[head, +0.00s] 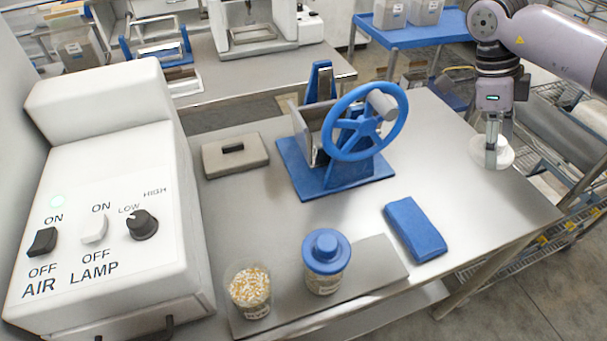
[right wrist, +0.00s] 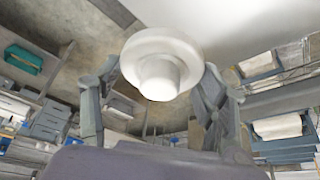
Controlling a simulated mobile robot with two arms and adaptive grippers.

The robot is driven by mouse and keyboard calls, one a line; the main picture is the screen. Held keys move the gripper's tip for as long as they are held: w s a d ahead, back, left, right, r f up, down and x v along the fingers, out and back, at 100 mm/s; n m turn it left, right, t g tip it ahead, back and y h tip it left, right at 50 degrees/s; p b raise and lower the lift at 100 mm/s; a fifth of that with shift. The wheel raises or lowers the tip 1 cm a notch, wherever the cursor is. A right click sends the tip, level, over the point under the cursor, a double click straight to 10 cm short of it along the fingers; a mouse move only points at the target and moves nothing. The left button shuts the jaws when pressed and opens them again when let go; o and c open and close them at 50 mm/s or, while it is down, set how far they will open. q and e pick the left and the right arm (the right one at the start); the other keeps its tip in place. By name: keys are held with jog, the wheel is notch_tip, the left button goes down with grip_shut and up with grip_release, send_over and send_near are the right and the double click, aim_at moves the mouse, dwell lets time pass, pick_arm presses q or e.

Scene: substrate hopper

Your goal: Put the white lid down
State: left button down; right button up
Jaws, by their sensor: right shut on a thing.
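The white lid (head: 506,153) is a round disc with a knob, at the right end of the steel table in the head view. My right gripper (head: 492,152) points down and is shut on the lid. In the right wrist view the lid (right wrist: 145,42) shows its rim and its knob between the two fingers of the gripper (right wrist: 160,82). The lid is close to the table top (head: 455,145); I cannot tell whether it touches it. My left gripper is not in view.
A blue handwheel device (head: 330,183) stands mid-table. A blue cloth (head: 414,229), a blue-lidded jar (head: 326,262) and an open jar of pellets (head: 249,289) are at the front. A grey flat box (head: 235,155) lies left. Bare table surrounds the lid's left side.

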jog(key=shift+a, duration=0.1)
jog(key=shift+s+f, duration=0.1)
jog(key=shift+f, duration=0.1)
notch_tip(320, 180, down, 15)
jog(key=shift+f+p, duration=0.1)
jog(key=shift+p, duration=0.6)
notch_tip(320, 180, down, 4)
jog(key=shift+r+p, duration=0.1)
jog(key=shift+p, duration=0.3)
jog(key=shift+f, duration=0.3)
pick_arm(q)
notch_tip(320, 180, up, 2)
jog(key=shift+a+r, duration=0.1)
